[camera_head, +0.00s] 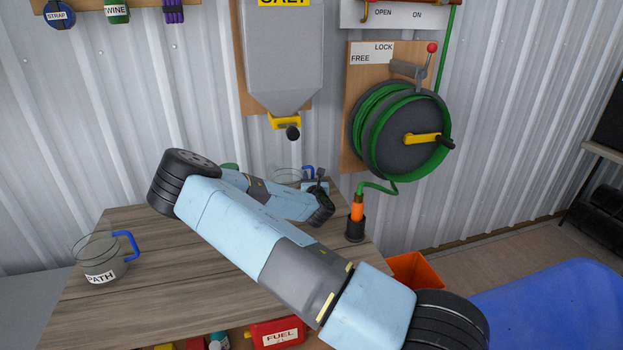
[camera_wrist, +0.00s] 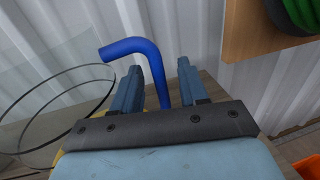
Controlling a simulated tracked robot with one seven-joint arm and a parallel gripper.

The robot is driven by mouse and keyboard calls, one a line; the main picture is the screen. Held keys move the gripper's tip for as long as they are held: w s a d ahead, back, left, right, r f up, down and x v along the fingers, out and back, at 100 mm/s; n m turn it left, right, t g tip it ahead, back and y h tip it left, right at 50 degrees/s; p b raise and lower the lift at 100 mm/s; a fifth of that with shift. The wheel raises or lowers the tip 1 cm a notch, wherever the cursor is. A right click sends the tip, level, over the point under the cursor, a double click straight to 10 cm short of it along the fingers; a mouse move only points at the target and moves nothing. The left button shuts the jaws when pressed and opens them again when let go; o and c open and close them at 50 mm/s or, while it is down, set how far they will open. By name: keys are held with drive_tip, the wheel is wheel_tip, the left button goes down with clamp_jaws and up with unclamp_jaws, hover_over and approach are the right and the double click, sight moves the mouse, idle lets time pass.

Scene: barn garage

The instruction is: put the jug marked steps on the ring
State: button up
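A clear jug (camera_head: 286,176) with a blue handle (camera_head: 308,172) stands at the back of the bench, partly hidden by my arm. Its label does not show. In the wrist view, the clear jug (camera_wrist: 45,115) is at the left, and its blue handle (camera_wrist: 131,48) passes down between the fingers of my gripper (camera_wrist: 160,66). The fingers are apart, with a gap showing beside the handle. Another clear jug (camera_head: 100,256), marked PATH, stands on the bench's left, its blue handle facing right. I cannot make out the ring.
The wooden bench (camera_head: 180,268) is bare between the jugs. A grey salt hopper (camera_head: 284,55) hangs above the far jug. A green hose reel (camera_head: 400,130) is on the wall, its orange nozzle (camera_head: 357,207) in a black holder. An orange bin (camera_head: 418,268) is beyond the bench's right.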

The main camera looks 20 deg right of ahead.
drive_tip(key=shift+r, duration=0.15)
drive_tip(key=s, duration=0.4)
drive_tip(key=s+a, duration=0.1)
drive_tip(key=s, duration=0.3)
drive_tip(key=s+a, duration=0.1)
drive_tip(key=s, duration=0.2)
drive_tip(key=shift+s+a, duration=0.15)
drive_tip(key=shift+s, duration=0.25)
